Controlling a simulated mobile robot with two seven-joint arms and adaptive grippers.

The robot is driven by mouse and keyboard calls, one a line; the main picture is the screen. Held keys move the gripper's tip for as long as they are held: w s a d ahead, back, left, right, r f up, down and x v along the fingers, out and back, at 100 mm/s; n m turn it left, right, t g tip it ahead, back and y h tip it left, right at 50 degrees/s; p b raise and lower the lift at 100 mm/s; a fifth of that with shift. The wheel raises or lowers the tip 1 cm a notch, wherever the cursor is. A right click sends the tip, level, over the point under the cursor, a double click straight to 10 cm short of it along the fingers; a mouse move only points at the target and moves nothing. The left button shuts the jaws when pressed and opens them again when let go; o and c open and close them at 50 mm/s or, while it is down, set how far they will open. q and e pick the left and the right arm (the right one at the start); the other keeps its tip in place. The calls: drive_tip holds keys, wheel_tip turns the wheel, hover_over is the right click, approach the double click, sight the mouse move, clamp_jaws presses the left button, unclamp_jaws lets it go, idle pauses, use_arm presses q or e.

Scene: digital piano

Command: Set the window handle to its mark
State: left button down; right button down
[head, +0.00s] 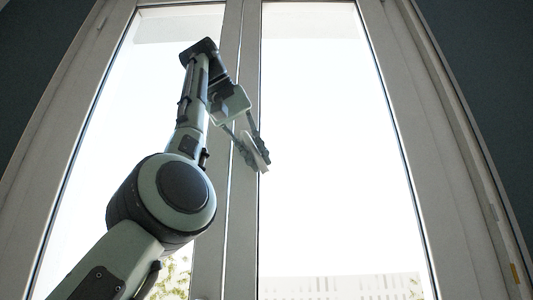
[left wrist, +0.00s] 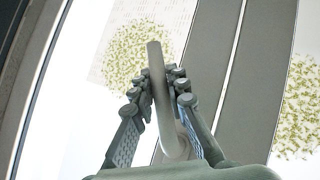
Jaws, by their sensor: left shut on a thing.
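The white window handle (head: 259,155) is on the middle upright of the tall double window, largely covered by my left gripper (head: 251,151) in the head view. In the left wrist view the handle (left wrist: 156,68) is a pale bar that runs up the picture and curves at its base. My left gripper (left wrist: 158,88) is shut on the handle, one finger on each side of it. I cannot make out a mark for the handle in either view. My right gripper is in neither view.
The window's middle frame (head: 238,232) stands between two bright panes. Dark walls (head: 32,60) flank the window. Bushes and a pale building show outside.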

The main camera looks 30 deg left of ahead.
use_arm(q)
drive_tip(key=shift+s+a+g+y, duration=0.1)
drive_tip(key=shift+a+g+y, duration=0.15)
drive_tip(key=shift+g+y, duration=0.05)
drive_tip(key=a+m+g+y, duration=0.1)
drive_tip(key=s+a+m+g+y+p, duration=0.1)
drive_tip(key=shift+s+f+y+p, duration=0.2)
drive_tip(key=shift+f+y+p, duration=0.1)
drive_tip(key=shift+a, duration=0.1)
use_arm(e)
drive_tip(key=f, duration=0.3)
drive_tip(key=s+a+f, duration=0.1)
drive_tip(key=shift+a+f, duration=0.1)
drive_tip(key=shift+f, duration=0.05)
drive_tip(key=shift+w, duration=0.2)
use_arm(q)
drive_tip(key=c, duration=1.5)
unclamp_jaws()
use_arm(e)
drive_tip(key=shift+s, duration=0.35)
